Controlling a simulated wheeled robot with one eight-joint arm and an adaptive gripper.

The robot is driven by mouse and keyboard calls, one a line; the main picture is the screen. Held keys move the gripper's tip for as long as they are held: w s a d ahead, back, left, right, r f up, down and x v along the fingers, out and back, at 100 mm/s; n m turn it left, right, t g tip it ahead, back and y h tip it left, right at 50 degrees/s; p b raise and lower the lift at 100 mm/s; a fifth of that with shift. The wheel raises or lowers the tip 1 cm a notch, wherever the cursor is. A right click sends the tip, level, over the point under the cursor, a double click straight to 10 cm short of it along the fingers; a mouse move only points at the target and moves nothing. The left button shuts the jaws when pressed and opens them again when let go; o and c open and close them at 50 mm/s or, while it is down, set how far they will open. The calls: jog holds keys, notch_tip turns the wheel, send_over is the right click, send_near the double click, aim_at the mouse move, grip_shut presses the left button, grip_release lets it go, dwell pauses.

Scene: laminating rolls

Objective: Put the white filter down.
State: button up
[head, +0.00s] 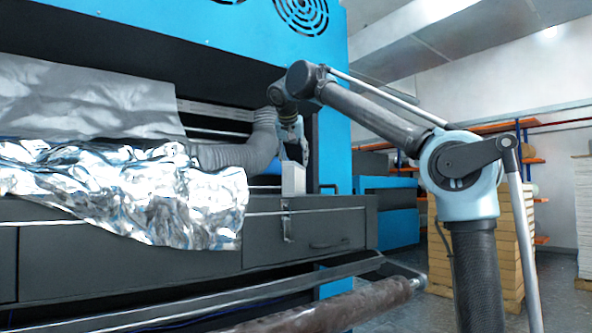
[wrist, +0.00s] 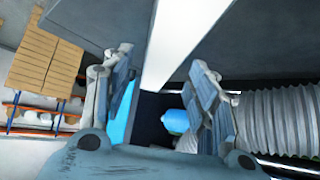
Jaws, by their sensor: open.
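The white filter (head: 293,178) is a pale upright block on the dark ledge of the machine in the head view. In the wrist view the white filter (wrist: 182,38) is a bright strip running up from between the fingertips, with a gap to each finger. My gripper (head: 291,146) is just above the filter, pointing down. In the wrist view my gripper (wrist: 165,78) has its two fingers spread apart and holds nothing. The filter's base seems to rest on the ledge, but the exact contact is too small to tell.
A grey corrugated hose (head: 240,152) lies close to the left of my gripper; it also shows in the wrist view (wrist: 275,122). Crumpled silver foil (head: 130,190) covers the ledge farther left. A blue machine frame (head: 335,130) stands to the right. A brown roll (head: 330,308) sits below.

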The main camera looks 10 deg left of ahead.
jog(key=v, duration=0.7)
jog(key=shift+s+r, duration=0.15)
jog(key=shift+r, duration=0.05)
